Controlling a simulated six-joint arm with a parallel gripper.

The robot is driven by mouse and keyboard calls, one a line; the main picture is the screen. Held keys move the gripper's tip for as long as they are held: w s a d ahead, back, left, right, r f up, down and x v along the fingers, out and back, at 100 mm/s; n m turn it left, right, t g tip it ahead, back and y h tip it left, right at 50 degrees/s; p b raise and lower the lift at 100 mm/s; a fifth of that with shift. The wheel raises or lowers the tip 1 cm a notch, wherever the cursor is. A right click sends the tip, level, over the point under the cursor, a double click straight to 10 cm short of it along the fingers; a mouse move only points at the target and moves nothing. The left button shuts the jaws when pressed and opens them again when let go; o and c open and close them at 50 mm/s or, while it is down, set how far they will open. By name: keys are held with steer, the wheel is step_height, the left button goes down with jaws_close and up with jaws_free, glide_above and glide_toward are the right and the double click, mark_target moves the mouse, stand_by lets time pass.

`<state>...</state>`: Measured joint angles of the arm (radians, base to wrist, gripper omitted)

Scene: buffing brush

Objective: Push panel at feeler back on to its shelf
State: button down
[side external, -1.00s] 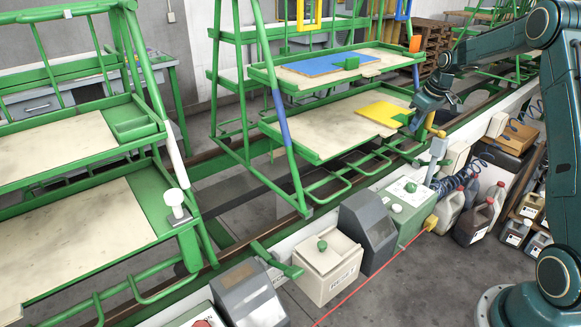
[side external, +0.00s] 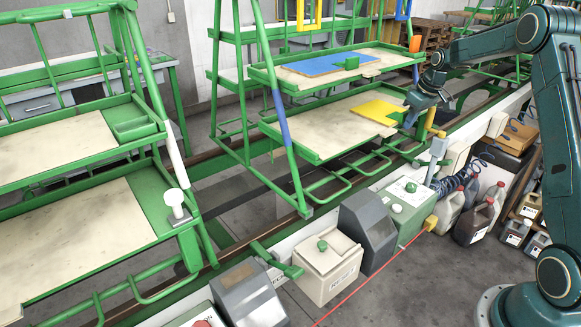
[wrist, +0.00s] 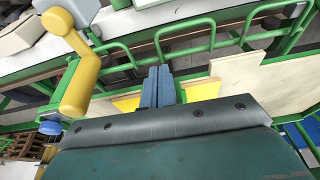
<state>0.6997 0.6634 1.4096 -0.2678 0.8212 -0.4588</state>
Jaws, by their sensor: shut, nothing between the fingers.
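The yellow panel (side external: 374,110) lies on the pale board (side external: 335,122) on the lower shelf of the green rack (side external: 300,152), at its right end. My gripper (side external: 408,121) is shut and empty, pointing down at the yellow panel's right end. In the wrist view the shut fingers (wrist: 157,84) stand in front of the yellow panel (wrist: 203,90), which shows on both sides of them. I cannot tell whether they touch it. A yellow post with a grey head, perhaps the feeler (wrist: 80,85), stands left of the fingers; it also shows in the side view (side external: 430,121).
A blue panel (side external: 318,64) lies on the upper shelf, just above and left of my gripper. Green rack tubes (wrist: 185,40) run close to the fingers. A second green rack (side external: 75,150) stands at left. Control boxes (side external: 405,193) and jugs (side external: 475,220) stand in front.

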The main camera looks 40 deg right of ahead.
steer(key=shift+s, duration=0.15)
steer(key=s+r, duration=0.6)
steer(key=r, duration=0.3)
steer(key=shift+s+r, duration=0.3)
steer(key=shift+w+a+r+m+g, duration=0.25)
steer(key=shift+w+r+g, duration=0.35)
steer(key=shift+w+g, duration=0.2)
steer(key=shift+w+a+r+m+g, duration=0.15)
steer(key=shift+w+a+r+g, duration=0.1)
steer(key=shift+w+r+g, duration=0.5)
